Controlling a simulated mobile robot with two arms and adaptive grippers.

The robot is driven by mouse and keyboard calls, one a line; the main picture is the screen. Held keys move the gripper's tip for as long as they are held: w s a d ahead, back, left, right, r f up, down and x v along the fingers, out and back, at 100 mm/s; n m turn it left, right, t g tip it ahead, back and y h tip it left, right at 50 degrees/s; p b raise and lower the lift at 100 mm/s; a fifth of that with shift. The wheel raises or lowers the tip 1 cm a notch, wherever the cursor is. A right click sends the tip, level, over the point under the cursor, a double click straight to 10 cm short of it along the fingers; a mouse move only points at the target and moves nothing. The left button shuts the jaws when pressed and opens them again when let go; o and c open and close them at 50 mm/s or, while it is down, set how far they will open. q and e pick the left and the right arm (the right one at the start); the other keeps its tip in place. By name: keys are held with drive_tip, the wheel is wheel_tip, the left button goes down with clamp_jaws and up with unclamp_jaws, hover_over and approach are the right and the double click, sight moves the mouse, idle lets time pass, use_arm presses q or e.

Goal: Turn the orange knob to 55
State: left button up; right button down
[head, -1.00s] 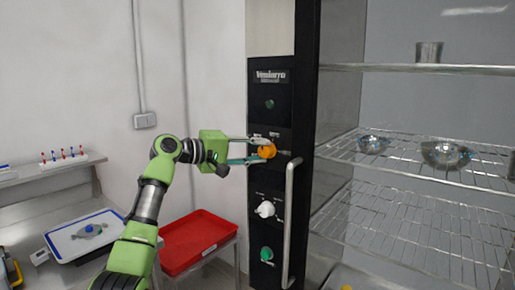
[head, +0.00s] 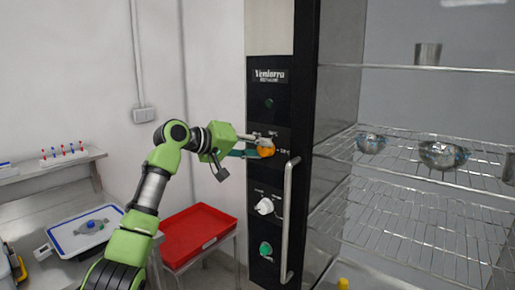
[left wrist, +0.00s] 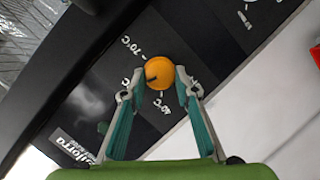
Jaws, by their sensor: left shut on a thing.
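The other marks are too small or hidden to read. My right gripper is not in view.
Below are a white knob (head: 265,206) and a green knob (head: 266,249), beside a vertical metal door handle (head: 289,220). Wire racks with metal bowls (head: 443,154) stand at right. A red tray (head: 198,238) and a bench with a blue-edged white tray (head: 60,240) are at left.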

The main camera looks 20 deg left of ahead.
use_arm(q)
drive_tip(key=shift+f, duration=0.15)
drive_tip(key=o, duration=1.1)
drive_tip(key=v, duration=1.2)
